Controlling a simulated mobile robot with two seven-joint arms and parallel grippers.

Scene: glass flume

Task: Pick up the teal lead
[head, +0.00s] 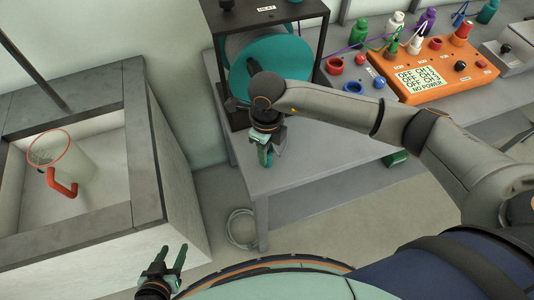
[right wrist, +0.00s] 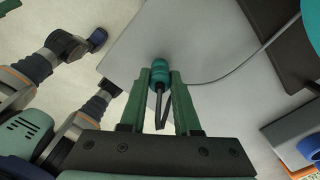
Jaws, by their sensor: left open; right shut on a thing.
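My right gripper (head: 265,155) is above the front left corner of the grey table (head: 300,165). In the right wrist view its green fingers (right wrist: 160,76) are shut on the teal lead (right wrist: 161,72). The lead's rounded teal end shows between the fingertips, and a dark narrow part points back toward the palm. In the head view the held lead is mostly hidden by the gripper. My left gripper (head: 170,262) is open and empty, low at the bottom left, away from the table.
A black frame with a teal disc (head: 268,70) stands behind my right gripper. An orange meter box (head: 434,74) with several coloured plugs sits at the back right. A walled basin (head: 130,150) with a red-rimmed jug (head: 75,165) is at left. A coiled cable (head: 240,228) lies on the floor.

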